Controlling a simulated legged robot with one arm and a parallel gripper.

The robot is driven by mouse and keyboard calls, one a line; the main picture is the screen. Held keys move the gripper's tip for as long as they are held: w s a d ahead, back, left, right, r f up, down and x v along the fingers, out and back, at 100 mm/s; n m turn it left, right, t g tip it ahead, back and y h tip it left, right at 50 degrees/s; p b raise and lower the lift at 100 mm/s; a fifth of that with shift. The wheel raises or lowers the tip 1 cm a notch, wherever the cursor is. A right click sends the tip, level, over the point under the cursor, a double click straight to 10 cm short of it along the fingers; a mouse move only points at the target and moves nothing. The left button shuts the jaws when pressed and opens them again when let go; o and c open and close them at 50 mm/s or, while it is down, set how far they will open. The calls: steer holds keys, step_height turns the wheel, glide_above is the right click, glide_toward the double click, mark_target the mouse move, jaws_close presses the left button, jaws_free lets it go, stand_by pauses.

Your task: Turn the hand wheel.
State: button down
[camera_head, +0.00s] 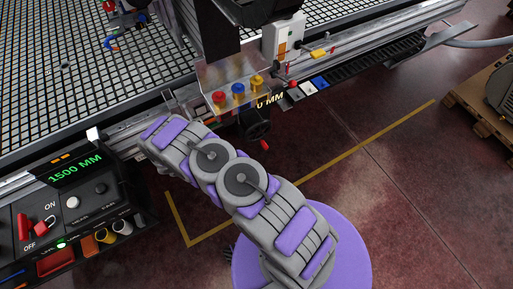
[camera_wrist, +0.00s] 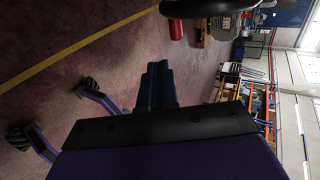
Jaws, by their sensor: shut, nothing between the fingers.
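The hand wheel (camera_head: 257,128) is small and black. In the head view my arm reaches to the table's front rail left of the wheel; the fingers are not discernible there.
The grid table (camera_head: 40,105) fills the upper left. A clear bracket (camera_head: 228,78) with red, blue and yellow knobs overhangs the wheel. A control panel (camera_head: 75,200) reading 1500 MM stands at lower left. A loaded wooden pallet (camera_head: 468,100) is at right. Open floor (camera_head: 400,190) lies between.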

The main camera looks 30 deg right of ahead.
mark_target(261, 136)
steer(key=d+r+b+x, duration=0.1)
steer(key=b+x, duration=0.2)
steer(key=x, duration=0.8)
steer(key=shift+d+r, duration=0.1)
steer(key=shift+r, duration=0.1)
